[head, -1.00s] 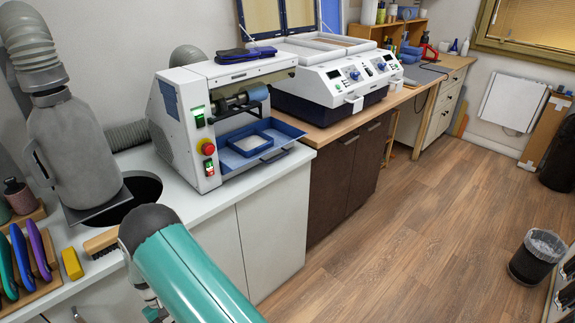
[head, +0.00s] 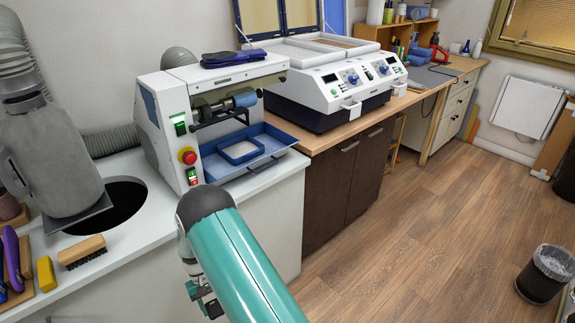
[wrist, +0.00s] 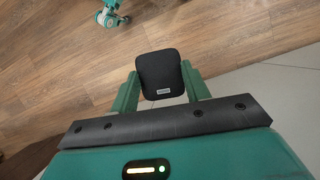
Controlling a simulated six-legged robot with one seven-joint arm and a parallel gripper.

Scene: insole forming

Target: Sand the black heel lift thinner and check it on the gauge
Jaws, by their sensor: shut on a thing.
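In the wrist view my gripper (wrist: 160,92) is shut on the black heel lift (wrist: 160,68), a rounded dark pad with a small pale label near its lower edge. The lift is between the two green fingers, above the wooden floor. In the head view my gripper (head: 205,300) is low in front of the white counter, partly behind my green arm; the lift cannot be made out there. The sanding machine (head: 166,125) stands on the counter, with a roller (head: 243,97) above a blue tray (head: 275,132). I cannot identify the gauge.
A round dark hole (head: 112,208) opens in the counter beside a grey duct hood (head: 55,155). A brush (head: 82,251) and a yellow block (head: 46,273) lie near the front edge. A white two-panel machine (head: 335,82) stands right. The floor on the right is mostly clear, with a bin (head: 543,273).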

